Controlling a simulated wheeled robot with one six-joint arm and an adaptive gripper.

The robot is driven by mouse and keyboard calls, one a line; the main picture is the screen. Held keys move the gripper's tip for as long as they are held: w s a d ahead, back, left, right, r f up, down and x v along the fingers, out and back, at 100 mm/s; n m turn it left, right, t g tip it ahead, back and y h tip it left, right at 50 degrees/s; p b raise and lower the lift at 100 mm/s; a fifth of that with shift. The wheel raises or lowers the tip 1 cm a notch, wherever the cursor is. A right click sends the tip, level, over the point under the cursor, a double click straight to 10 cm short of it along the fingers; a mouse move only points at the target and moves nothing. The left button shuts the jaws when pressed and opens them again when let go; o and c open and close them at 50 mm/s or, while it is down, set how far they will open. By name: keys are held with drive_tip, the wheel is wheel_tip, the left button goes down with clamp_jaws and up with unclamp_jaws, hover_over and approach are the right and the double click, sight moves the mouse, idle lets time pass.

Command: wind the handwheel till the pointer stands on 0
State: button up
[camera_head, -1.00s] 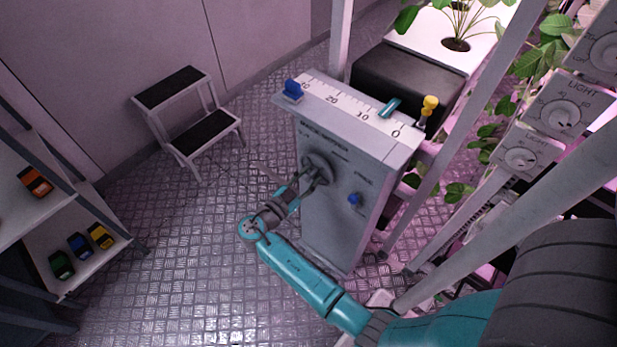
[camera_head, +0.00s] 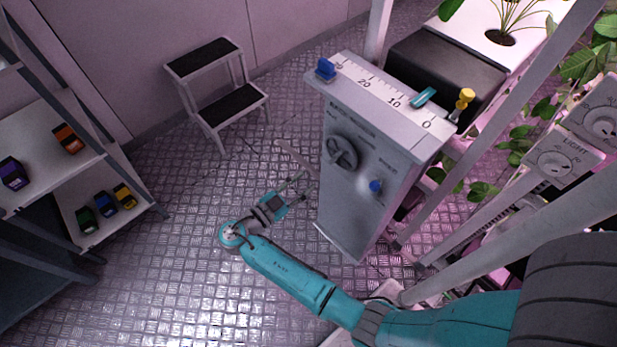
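The handwheel (camera_head: 341,153) is a dark grey wheel on the front of a grey cabinet (camera_head: 350,215). The teal pointer (camera_head: 422,97) lies on the white scale (camera_head: 380,91) on the cabinet's top, between the 10 and the 0, seemingly nearer the 10. My gripper (camera_head: 303,187) is left of the cabinet and lower in the picture than the wheel, apart from it. Its two fingers are spread with nothing between them. The wheel is in full view.
A blue knob (camera_head: 375,186) is on the cabinet front. A step stool (camera_head: 218,95) stands behind left, shelves (camera_head: 150,210) at left. The floor between is clear.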

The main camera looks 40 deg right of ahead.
sight(333, 159)
drive_tip(key=shift+a, duration=0.1)
drive_tip(key=d+m, duration=0.4)
drive_tip(key=m, duration=0.8)
drive_tip(key=d+m, duration=0.4)
drive_tip(key=m, duration=0.8)
drive_tip(key=d+r+m, duration=0.1)
drive_tip(key=d+m, duration=0.3)
drive_tip(key=m, duration=0.8)
drive_tip(key=shift+w+d, duration=0.1)
